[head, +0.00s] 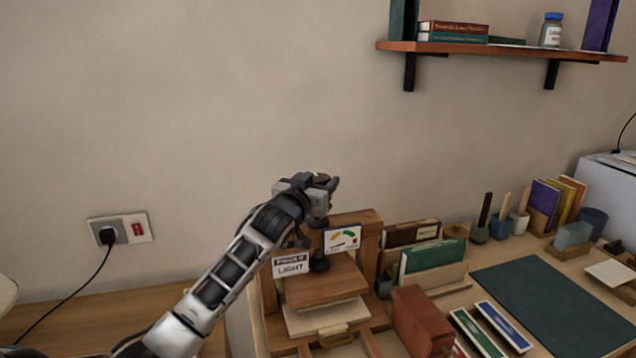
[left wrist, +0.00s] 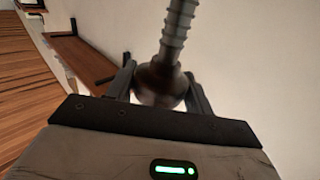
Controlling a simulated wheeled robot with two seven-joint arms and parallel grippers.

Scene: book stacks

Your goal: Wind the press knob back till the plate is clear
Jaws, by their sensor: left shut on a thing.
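The wooden book press stands on the bench, with an upright back board (head: 366,230) and a brown plate (head: 318,284). A pale layer (head: 325,316) lies under the plate; I cannot make out any gap between them. My left gripper (head: 328,184) is above the press, shut on the knob. In the left wrist view the dark round knob (left wrist: 158,88) sits between both fingers, with the grey threaded screw (left wrist: 178,28) running from it. In the head view the gripper hides most of the knob. A dark foot (head: 319,263) meets the plate. My right gripper is not in view.
A gauge card (head: 342,239) and a "LIGHT" sign (head: 292,264) are on the press. Books in a rack (head: 432,257), a red-brown block (head: 422,322) and a dark green mat (head: 550,298) lie to the right. A shelf (head: 500,49) hangs above, to the right.

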